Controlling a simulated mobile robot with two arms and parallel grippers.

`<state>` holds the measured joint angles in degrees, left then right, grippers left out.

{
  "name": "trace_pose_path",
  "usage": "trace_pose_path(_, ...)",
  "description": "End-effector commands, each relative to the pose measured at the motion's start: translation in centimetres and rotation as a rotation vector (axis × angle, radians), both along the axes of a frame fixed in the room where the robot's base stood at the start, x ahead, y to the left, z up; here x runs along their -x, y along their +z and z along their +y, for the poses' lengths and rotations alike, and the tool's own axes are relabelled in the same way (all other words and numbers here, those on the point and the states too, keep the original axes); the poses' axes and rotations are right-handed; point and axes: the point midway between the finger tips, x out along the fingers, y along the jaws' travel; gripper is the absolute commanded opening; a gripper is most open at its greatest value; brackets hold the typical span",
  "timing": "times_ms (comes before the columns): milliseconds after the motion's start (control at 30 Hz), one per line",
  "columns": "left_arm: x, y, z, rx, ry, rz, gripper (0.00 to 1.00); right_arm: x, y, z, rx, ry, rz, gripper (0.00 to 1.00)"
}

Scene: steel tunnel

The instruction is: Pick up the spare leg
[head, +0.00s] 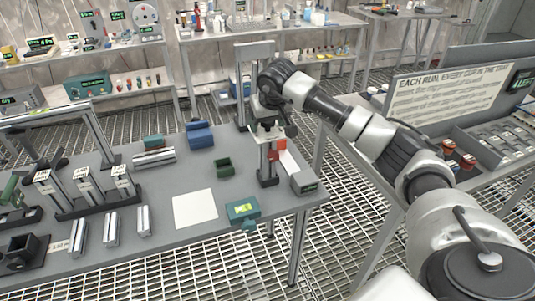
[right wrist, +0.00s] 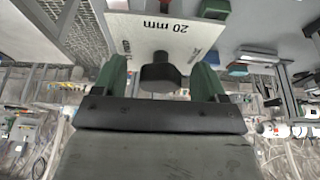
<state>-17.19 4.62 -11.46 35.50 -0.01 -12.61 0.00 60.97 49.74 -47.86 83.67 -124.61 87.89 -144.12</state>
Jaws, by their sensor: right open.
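Three short silver bars lie apart on the grey bench in the head view: a left bar (head: 78,237), a middle bar (head: 111,228) and a right bar (head: 144,221). A longer silver piece (head: 154,156) lies farther back. I cannot tell which piece is the spare leg. My right gripper (head: 267,131) is above the bench's right part, by an upright stand (head: 268,165), well to the right of the bars. In the right wrist view its green fingers (right wrist: 162,80) are apart, with a dark round part and a card marked "20 mm" (right wrist: 165,32) beyond. My left gripper is not visible.
A rack of upright silver posts (head: 83,190) stands behind the short bars. A white sheet (head: 195,209), a green open box (head: 224,168), a blue box (head: 200,135) and a green device (head: 242,208) are on the bench. A grey box (head: 304,183) sits at its right edge.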

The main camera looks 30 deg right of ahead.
Motion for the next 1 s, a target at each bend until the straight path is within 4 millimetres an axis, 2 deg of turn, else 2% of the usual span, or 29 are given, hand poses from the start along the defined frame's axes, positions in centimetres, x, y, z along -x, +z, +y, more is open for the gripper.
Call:
trace_pose_path(200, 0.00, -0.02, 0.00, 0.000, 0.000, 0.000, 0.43, -0.03, -0.07, -0.02, 0.000, 0.000, 0.000, 0.71)
trace_pose_path(667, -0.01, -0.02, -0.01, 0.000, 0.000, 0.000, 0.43, 0.00, -0.03, -0.03, 0.000, -0.001, 0.000, 0.00)
trace_pose_path(1000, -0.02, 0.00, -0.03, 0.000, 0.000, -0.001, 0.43, -0.05, 0.15, -0.04, -0.001, -0.001, -0.003, 0.00)
